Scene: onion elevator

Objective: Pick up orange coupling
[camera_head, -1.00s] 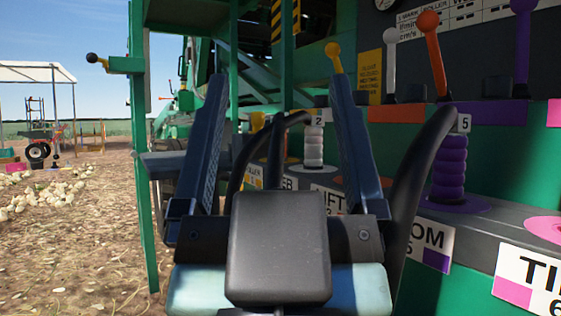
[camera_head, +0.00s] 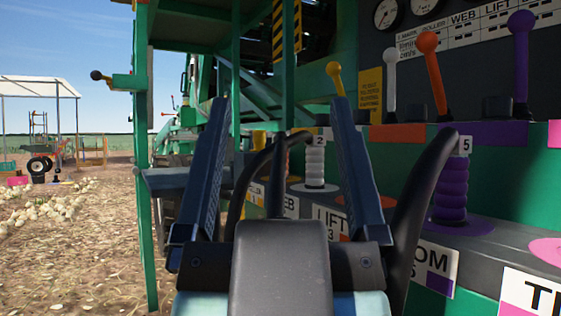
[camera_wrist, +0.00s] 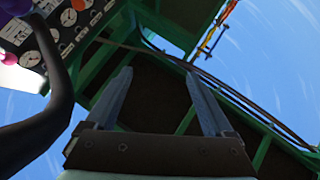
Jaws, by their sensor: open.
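My gripper (camera_head: 280,102) is open and empty, its two dark blue fingers pointing up and away in front of the lever panel. I cannot make out a piece that is clearly the orange coupling in either view. An orange ball-topped lever (camera_head: 434,75) stands upright on the panel, right of my gripper and apart from it. Part of the panel is hidden behind my fingers and black hoses.
A white lever (camera_head: 390,85), a purple lever (camera_head: 521,60) and a yellow lever (camera_head: 335,78) rise from the green machine. A green post (camera_head: 142,170) stands left of my gripper. Open ground with pale onions (camera_head: 40,208) and a white-roofed frame (camera_head: 38,88) lie at the left.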

